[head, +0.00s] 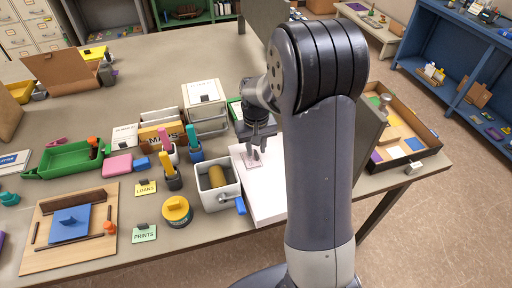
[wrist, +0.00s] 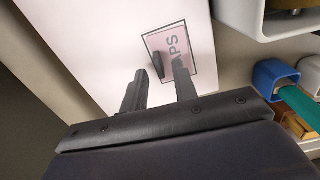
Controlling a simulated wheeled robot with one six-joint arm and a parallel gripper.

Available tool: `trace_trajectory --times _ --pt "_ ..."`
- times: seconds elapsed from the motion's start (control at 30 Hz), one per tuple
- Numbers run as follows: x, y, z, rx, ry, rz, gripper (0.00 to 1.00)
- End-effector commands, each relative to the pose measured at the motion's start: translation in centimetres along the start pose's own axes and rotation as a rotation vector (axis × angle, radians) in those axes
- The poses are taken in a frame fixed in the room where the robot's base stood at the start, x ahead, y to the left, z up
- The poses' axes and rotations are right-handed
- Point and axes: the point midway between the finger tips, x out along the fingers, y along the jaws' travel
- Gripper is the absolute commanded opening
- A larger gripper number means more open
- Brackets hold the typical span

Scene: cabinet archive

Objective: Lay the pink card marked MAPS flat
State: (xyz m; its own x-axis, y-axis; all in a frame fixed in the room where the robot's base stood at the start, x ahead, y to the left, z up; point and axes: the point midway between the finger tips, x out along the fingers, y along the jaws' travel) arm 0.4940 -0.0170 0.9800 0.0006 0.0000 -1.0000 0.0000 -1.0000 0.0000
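The pink card marked MAPS (head: 252,164) lies on a white slab at the table's near edge and looks flat there. A small dark tab (wrist: 156,65) stands up from the card. My gripper (head: 257,143) is just above the card. In the wrist view my gripper (wrist: 159,72) has its fingers spread, with the tab near their tips and a visible gap on either side. It looks open and empty.
The white slab (head: 267,203) has bare room around the card. A grey bin (head: 216,198) with a yellow roll stands close on its left, near pen cups (head: 172,180). A wooden tray (head: 428,147) is to the right. LOANS (head: 146,188) and PRINTS (head: 145,233) cards lie left.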

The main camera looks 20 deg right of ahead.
Motion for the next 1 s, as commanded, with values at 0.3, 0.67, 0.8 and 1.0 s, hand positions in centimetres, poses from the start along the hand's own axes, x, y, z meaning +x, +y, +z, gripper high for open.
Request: trace_trajectory --times 0.3,0.67,0.8,1.0 --pt "-2.6 0.0 0.0 0.000 0.001 0.000 0.28" --pt "-5.1 0.0 0.0 0.000 0.001 0.000 0.28" --pt "-5.7 0.0 0.0 0.000 0.001 0.000 0.28" --pt "-5.6 0.0 0.0 0.000 0.000 0.000 0.28"
